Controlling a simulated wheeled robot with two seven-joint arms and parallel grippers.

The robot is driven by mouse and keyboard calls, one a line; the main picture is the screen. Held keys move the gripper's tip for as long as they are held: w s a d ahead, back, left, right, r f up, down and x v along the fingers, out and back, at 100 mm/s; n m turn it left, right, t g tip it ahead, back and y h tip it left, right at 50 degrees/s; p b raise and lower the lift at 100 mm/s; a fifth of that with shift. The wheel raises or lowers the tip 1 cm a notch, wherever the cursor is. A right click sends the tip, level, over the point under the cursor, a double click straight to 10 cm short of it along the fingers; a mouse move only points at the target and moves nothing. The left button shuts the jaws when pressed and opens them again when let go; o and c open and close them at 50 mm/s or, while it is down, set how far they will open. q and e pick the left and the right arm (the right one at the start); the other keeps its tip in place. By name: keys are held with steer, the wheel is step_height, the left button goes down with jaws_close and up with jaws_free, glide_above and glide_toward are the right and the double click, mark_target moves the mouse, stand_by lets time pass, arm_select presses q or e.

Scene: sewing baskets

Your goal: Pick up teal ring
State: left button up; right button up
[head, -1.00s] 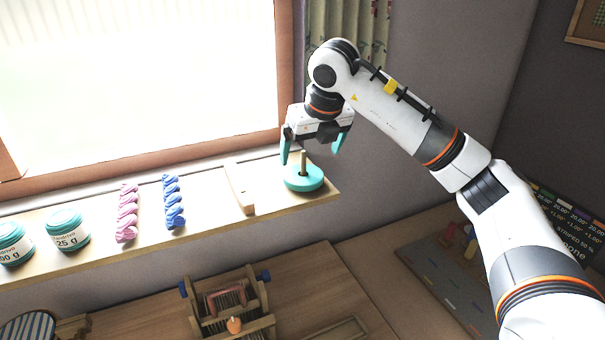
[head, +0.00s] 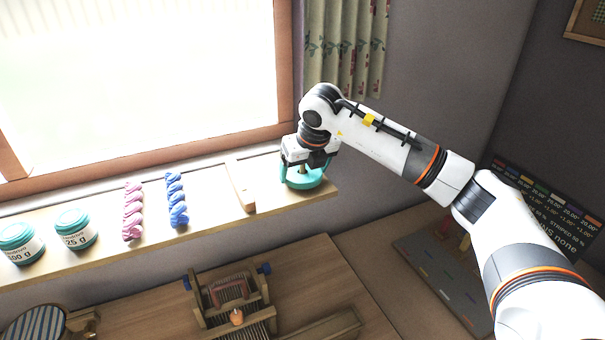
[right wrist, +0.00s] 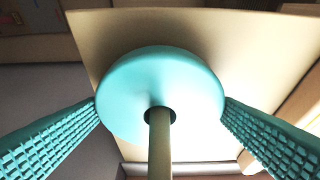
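The teal ring (head: 304,181) lies flat at the right end of the window sill, around an upright wooden peg. In the right wrist view, the ring (right wrist: 175,85) is a round teal disc with the peg (right wrist: 159,145) through its centre hole. My right gripper (head: 303,172) is low over the ring, pointing down. Its teal ridged fingers (right wrist: 160,102) are spread wide, one on each side of the ring, with the tips by its rim. Whether they touch the rim is hard to tell. My left gripper is not in view.
On the sill (head: 105,262) left of the ring are a wooden block (head: 240,186), blue (head: 176,200) and pink (head: 132,211) twisted skeins, and two teal-lidded jars (head: 75,229). A wooden loom-like frame (head: 232,300) stands on the table below. The window is close behind.

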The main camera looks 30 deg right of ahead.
steer(key=c, duration=1)
